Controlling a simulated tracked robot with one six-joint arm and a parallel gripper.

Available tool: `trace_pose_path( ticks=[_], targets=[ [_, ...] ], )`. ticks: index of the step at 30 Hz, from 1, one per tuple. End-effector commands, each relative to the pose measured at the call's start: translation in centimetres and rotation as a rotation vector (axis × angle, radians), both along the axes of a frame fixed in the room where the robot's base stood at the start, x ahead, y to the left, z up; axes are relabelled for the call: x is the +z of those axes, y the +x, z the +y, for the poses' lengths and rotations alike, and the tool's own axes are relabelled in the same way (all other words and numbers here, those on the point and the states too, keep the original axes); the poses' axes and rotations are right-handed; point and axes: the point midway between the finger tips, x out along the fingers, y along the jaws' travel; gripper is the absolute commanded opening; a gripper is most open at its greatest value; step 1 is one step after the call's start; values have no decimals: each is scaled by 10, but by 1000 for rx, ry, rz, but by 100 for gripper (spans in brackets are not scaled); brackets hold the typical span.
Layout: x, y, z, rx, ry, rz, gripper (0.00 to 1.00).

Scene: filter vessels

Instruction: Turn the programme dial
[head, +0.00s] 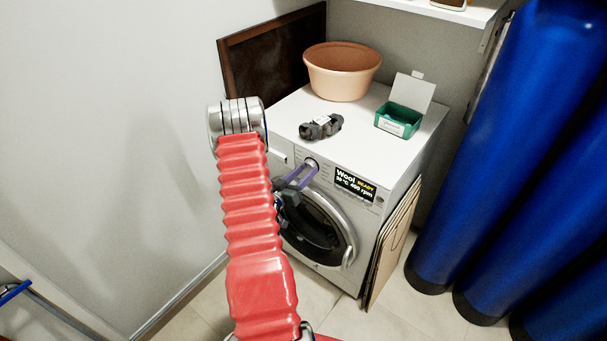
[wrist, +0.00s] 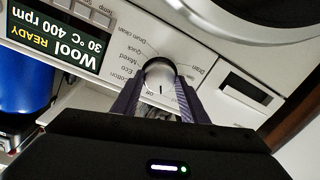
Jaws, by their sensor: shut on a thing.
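The programme dial (wrist: 159,73) is a round silver knob on the washing machine's front panel, with programme names printed around it. In the wrist view my gripper (wrist: 160,85) has its two purple-grey fingers on either side of the dial, shut on it. A dark line shows on the dial's face. In the head view my gripper (head: 301,174) reaches the panel at the dial (head: 312,164). The display (head: 355,185) reads "Wool READY 30 °C 400 rpm"; it also shows upside down in the wrist view (wrist: 68,45).
The washing machine (head: 290,118) carries a tan basin (head: 342,75), a dark grey object (head: 321,126) and an open green box (head: 398,120). The round door (head: 318,228) is below the panel. Cardboard (head: 393,245) leans at its right side; tall blue vessels (head: 490,150) stand further right.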

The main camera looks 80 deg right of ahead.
Motion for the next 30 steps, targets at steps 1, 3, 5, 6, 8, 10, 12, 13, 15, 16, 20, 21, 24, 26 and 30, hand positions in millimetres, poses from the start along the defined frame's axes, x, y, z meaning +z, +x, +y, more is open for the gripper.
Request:
trace_pose_path(
  ticks=[1,3,5,6,8,10,12,13,15,16,20,21,24,26,30],
  targets=[
    [1,3,-3,7,-3,-2,17],
    [1,3,-3,7,-3,-2,17],
    [1,3,-3,7,-3,-3,17],
    [1,3,-3,7,-3,-3,17],
    [1,3,-3,8,-3,-4,17],
    [1,3,-3,8,-3,-4,44],
    [1,3,-2,7,-3,-3,49],
    [1,2,-2,7,-3,-3,51],
    [1,2,-2,6,-3,-4,56],
    [1,2,-2,5,-3,-2,58],
    [1,1,-1,3,-2,-3,59],
    [1,1,-1,2,-2,-2,59],
    [1,1,0,2,-1,-2,59],
    [0,2,1,2,-1,-2,59],
    [0,6,11,4,0,-2,59]
  ],
)
